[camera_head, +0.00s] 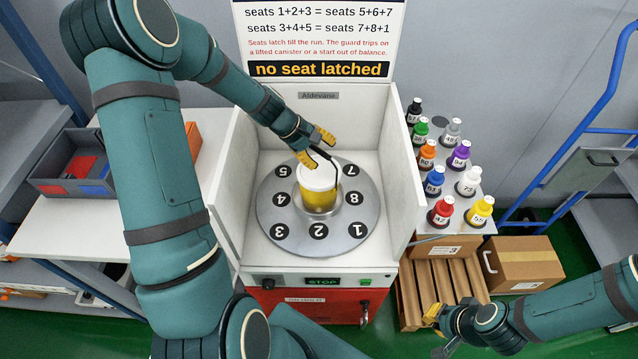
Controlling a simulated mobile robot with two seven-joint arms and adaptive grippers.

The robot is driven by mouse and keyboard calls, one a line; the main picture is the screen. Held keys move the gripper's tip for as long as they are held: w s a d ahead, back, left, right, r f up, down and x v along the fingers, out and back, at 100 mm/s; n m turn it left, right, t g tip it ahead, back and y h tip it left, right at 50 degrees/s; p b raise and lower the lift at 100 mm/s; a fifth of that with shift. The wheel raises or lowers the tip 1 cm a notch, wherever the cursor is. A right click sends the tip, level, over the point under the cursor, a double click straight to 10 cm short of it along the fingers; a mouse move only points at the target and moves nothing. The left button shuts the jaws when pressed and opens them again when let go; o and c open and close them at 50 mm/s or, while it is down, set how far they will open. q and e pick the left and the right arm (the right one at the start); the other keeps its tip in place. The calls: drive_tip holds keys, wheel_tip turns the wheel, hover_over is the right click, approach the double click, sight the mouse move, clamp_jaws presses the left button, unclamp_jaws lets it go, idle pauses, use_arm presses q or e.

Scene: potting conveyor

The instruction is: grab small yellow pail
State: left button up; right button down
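A small yellow container with a white top (319,190), the only pail-like yellow thing, stands in the middle of the grey numbered turntable (272,205). A thin dark curved strip rises over its top; I cannot tell if it is a handle. My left gripper (317,149) is just above and behind the container's top, its yellow fingertips apart on either side of the strip. I cannot tell whether it touches the strip. The container's back rim is partly hidden. My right gripper (437,331) is low at the lower right, fingers apart and empty, far from the container.
White side walls (401,172) flank the turntable, with a sign (318,38) behind. Several capped bottles, including a yellow one (479,209), stand on a stepped rack to the right. A cardboard box (525,265) and wooden pallet (452,272) are below. A divided grey tray (75,165) is left.

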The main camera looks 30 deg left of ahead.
use_arm(q)
clamp_jaws()
drive_tip(key=shift+r, duration=0.1)
